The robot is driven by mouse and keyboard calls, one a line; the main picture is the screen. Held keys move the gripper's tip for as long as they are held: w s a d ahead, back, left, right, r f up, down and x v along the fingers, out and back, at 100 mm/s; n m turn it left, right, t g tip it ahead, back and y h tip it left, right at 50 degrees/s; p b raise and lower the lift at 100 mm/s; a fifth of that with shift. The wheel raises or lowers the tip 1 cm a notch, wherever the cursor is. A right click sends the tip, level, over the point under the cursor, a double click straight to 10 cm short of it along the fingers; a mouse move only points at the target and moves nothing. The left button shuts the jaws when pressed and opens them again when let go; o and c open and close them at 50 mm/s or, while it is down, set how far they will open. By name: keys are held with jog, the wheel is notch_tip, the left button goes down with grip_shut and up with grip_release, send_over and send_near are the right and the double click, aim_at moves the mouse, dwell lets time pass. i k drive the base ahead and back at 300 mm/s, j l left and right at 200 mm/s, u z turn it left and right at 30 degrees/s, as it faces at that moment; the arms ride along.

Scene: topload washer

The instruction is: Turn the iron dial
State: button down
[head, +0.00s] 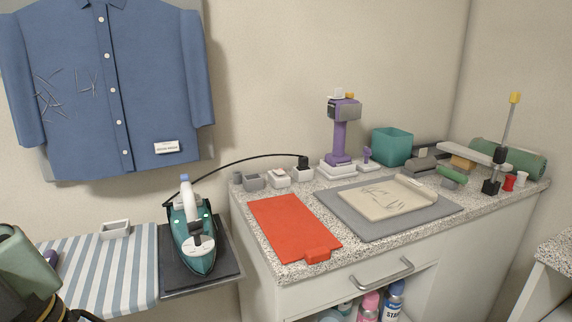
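A black cord arcs from the iron to a small block on the counter. Part of my arm shows at the lower left corner, left of the iron and apart from it. My gripper's fingertips do not show.
A striped ironing surface (95,268) with a small white tray (115,229) lies left of the iron. A red mat (293,225) and a grey mat (340,212) lie on the speckled counter to the right. A blue shirt (100,90) hangs on the wall above.

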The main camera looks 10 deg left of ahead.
aim_at(195, 228)
jog(key=j+u, duration=0.4)
jog(key=i+j+u, duration=0.15)
jog(key=j+u, duration=0.2)
jog(key=i+j+u, duration=0.15)
jog(key=j+u, duration=0.25)
jog(key=l, duration=0.1)
